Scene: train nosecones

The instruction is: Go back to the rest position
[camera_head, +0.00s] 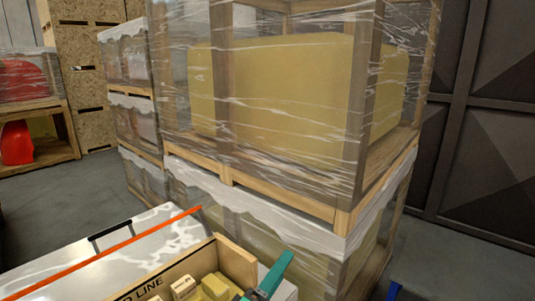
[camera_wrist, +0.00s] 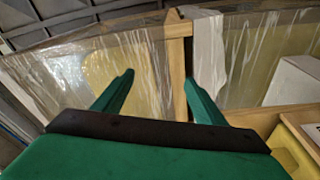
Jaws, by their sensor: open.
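My gripper (camera_wrist: 158,88) shows in the wrist view with its two green fingers spread apart. Nothing is between them; behind the gap is a wooden upright of a film-wrapped crate. In the head view only a teal part of my arm or gripper shows at the bottom, beside the wooden box (camera_head: 236,262). The fingertips cannot be made out there.
A tall wrapped crate (camera_head: 285,90) with a yellow block inside stands close ahead on another wrapped crate. The wooden box holds several small blocks (camera_head: 215,286). A white surface with an orange edge (camera_head: 105,255) lies at left. Grey floor (camera_head: 60,190) is clear behind.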

